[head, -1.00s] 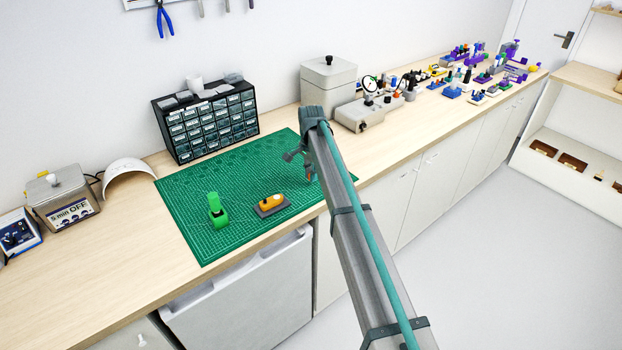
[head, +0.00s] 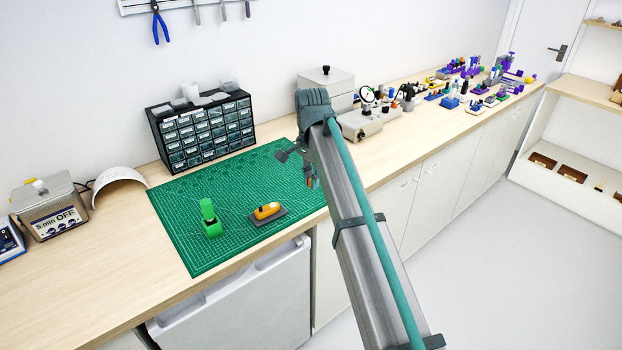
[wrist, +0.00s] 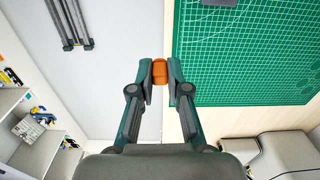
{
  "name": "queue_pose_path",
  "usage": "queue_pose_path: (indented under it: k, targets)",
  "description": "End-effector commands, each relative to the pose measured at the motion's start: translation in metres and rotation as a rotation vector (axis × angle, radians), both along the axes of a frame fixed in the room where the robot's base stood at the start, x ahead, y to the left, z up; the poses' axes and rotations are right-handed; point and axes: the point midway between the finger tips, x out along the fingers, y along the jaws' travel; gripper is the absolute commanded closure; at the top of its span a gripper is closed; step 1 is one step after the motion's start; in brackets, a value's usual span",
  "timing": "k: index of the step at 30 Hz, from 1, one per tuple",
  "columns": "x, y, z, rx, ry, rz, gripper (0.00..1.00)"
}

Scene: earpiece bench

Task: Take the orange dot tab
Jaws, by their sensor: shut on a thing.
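An orange tab (wrist: 159,71) sits between the fingertips of my gripper (wrist: 159,77) in the wrist view. The fingers touch it from both sides, so the gripper is shut on it. The dot on the tab cannot be made out. In the head view my gripper (head: 311,177) is over the right part of the green cutting mat (head: 215,240), partly hidden by my own arm.
A green upright piece (head: 210,219) and a yellow-orange piece on a grey base (head: 267,212) stand on the mat. A drawer cabinet (head: 203,130) is behind it. A grey box (head: 328,84) and a dial gauge stand (head: 363,122) are to the right.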

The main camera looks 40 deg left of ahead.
Motion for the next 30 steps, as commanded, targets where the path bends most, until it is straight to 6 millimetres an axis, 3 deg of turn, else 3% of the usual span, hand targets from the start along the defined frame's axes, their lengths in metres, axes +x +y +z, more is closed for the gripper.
queue_pose_path:
  k: [21,30]
  targets:
    - [-0.001,-0.001,0.028,0.000,0.000,0.000,0.97]
    - [-0.001,-0.001,0.029,0.000,0.000,0.000,0.97]
